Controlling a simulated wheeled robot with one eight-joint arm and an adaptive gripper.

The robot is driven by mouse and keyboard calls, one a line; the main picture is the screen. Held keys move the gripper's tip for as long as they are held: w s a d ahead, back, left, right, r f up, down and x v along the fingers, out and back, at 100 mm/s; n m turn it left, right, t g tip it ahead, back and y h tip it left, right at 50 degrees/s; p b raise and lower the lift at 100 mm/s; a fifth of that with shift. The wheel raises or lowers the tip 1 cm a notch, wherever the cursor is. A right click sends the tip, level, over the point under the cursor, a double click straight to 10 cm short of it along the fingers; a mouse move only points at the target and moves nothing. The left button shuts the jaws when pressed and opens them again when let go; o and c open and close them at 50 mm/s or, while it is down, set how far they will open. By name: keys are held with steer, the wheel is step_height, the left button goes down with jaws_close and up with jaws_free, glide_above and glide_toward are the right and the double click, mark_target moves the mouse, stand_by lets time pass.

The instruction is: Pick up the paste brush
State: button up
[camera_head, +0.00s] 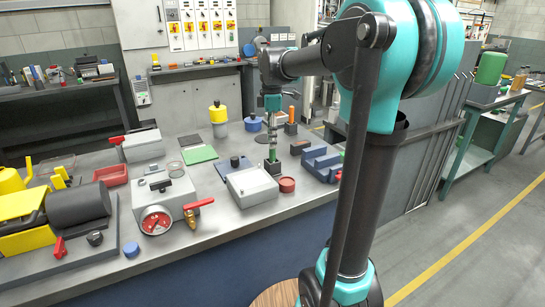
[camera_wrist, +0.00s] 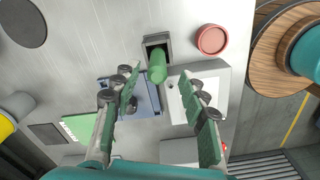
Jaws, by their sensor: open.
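A green cylindrical handle (camera_wrist: 158,66), which looks like the paste brush, stands upright in a small dark square holder (camera_wrist: 146,41). It also shows in the head view (camera_head: 272,156), on the bench below my gripper (camera_head: 272,140); its lower end is hidden inside the holder. My gripper (camera_wrist: 162,80) is open in the wrist view, with one finger to each side of the handle. The fingers appear apart from the handle, though how far they reach down beside it is hard to tell.
A red round cap (camera_head: 287,184), a pale box (camera_head: 252,187) and a blue tray (camera_head: 235,165) sit close by. A blue block (camera_head: 320,160) stands right of the holder. An orange-handled item (camera_head: 291,118) stands behind. Bare bench (camera_head: 225,215) lies in front.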

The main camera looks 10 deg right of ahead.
mark_target(272, 151)
steer(key=shift+w+f, duration=0.15)
steer(key=shift+f, duration=2.8)
jaws_close()
